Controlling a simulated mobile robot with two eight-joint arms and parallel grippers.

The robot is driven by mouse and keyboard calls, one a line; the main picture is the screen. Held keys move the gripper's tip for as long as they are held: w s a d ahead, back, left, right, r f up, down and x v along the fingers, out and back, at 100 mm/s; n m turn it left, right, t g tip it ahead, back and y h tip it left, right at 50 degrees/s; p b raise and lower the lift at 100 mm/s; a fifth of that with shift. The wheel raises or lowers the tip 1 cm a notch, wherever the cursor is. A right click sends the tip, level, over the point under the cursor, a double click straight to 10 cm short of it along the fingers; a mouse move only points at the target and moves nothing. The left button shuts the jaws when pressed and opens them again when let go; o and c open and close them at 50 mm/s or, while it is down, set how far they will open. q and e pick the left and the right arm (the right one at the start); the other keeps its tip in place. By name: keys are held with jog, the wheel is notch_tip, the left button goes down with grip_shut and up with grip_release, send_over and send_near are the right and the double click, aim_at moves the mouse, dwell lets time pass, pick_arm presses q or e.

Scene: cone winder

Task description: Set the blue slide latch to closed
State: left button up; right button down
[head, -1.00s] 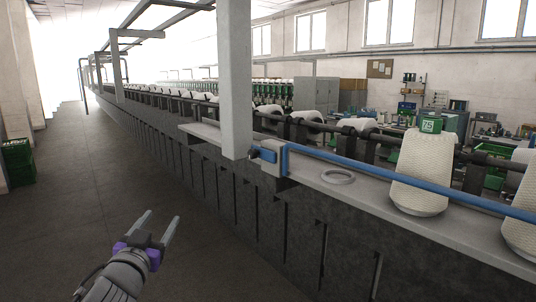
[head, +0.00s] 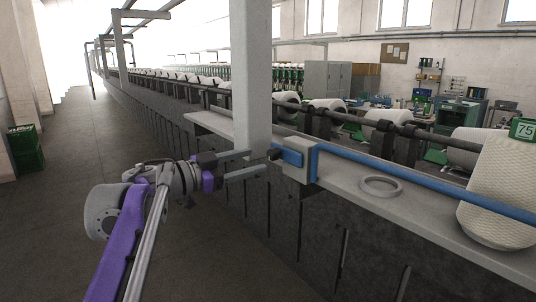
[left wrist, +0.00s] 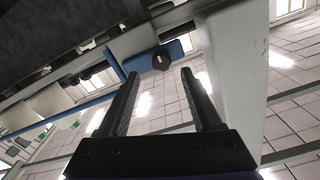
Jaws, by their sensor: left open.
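The blue slide latch (head: 290,156) sits on a grey block at the near edge of the machine's ledge, just right of the grey post. Its dark knob (head: 274,154) points left. My left gripper (head: 256,163) is open and empty, its fingers pointing right toward the knob from a short distance. In the left wrist view, the blue latch (left wrist: 141,62) and the dark knob (left wrist: 162,61) show just beyond and between the open fingertips (left wrist: 160,74). The fingers do not appear to touch the knob. My right gripper is not in view.
The grey post (head: 251,80) stands close beside my left gripper. A blue rail (head: 420,181) runs right from the latch. A grey ring (head: 381,187) and a white yarn cone (head: 500,195) are on the ledge.

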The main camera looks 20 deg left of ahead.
aim_at(269, 155)
pick_arm(q)
jog(key=x, duration=0.5)
jog(key=shift+w+d+p, duration=0.1)
jog(key=shift+w+p, duration=0.2)
jog(key=shift+w, duration=0.1)
grip_shut()
dwell(1.0)
